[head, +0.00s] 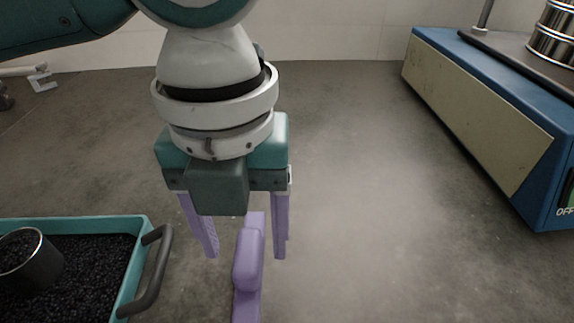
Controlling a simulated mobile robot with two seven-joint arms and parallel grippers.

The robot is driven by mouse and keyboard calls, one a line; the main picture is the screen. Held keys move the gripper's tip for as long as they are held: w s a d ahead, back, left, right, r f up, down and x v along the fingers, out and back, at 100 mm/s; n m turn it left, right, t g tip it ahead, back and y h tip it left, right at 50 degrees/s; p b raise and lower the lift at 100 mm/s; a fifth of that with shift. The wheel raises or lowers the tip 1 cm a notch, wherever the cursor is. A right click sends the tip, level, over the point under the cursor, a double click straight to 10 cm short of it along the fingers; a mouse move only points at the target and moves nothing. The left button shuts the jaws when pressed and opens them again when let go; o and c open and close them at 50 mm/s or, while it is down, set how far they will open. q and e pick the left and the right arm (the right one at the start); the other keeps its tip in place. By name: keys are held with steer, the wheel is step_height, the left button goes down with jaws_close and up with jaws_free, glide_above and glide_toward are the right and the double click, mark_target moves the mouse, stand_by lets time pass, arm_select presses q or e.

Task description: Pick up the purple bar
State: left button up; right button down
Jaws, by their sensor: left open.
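The purple bar (248,277) lies on the grey surface in the lower middle of the head view, running away from me, with a raised block on its top. Its near end is cut off by the bottom edge. My left gripper (246,252) points down over the far part of the bar. Its two light purple fingers are open, one on the left of the bar and one on the right. I cannot tell whether the fingers touch it. My right gripper is not in view.
A teal tray (139,252) of black granules with a dark cup (38,268) and a grey handle (152,273) is at the lower left. A blue machine (556,187) with metal sieves (555,38) stands at the right. The surface between bar and machine is clear.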

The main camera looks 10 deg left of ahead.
mark_target(246, 250)
arm_select(q)
step_height(246, 250, down, 4)
steer(key=shift+r+b, duration=0.25)
steer(key=shift+b, duration=0.05)
steer(key=shift+c, duration=0.3)
jaws_close()
